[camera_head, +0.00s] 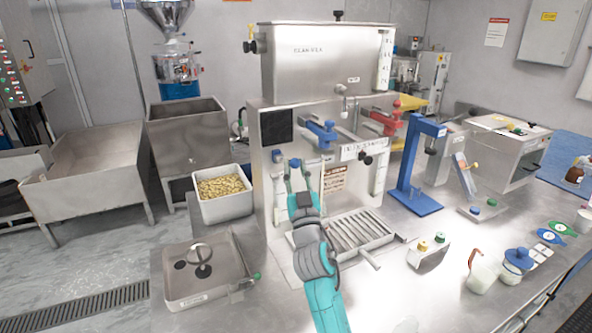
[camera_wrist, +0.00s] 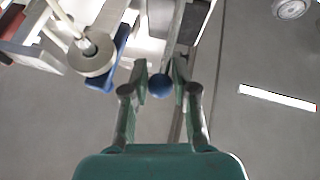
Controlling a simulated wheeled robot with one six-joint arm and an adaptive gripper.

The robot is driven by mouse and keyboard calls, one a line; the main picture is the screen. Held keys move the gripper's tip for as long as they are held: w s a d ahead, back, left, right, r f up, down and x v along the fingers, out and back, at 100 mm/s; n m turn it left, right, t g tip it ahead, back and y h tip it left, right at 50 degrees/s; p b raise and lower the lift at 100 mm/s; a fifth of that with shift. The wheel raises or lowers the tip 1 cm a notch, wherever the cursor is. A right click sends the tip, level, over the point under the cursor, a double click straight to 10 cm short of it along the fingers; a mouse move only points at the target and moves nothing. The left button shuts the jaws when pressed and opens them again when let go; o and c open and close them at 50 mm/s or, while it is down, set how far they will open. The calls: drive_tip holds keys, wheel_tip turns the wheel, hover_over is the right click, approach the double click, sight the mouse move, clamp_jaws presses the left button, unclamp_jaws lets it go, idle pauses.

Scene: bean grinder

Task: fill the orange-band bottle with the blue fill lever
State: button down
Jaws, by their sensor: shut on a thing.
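The filling machine (camera_head: 315,62) stands on the steel bench, with a blue valve (camera_head: 322,133) on the left of its front and a red valve (camera_head: 382,122) to the right. My gripper (camera_head: 286,162) is at the machine's left front, below and left of the blue valve. In the wrist view, my gripper (camera_wrist: 161,80) has its two fingers either side of a round blue knob (camera_wrist: 160,87) on a thin rod, which looks like the blue fill lever's end. The blue valve body (camera_wrist: 121,50) and a pale round nozzle (camera_wrist: 92,55) show beside it.
A slatted drip tray (camera_head: 345,236) lies below the valves. A bin of beans (camera_head: 224,196) and a steel basin (camera_head: 205,272) are at left.

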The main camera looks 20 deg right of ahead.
drive_tip(key=c, duration=0.9)
unclamp_jaws()
drive_tip(key=shift+w+a+f, duration=0.2)
drive_tip(key=shift+f, duration=0.05)
drive_tip(key=shift+r, duration=0.1)
drive_tip(key=shift+s, duration=0.1)
drive_tip(key=v, duration=1.2)
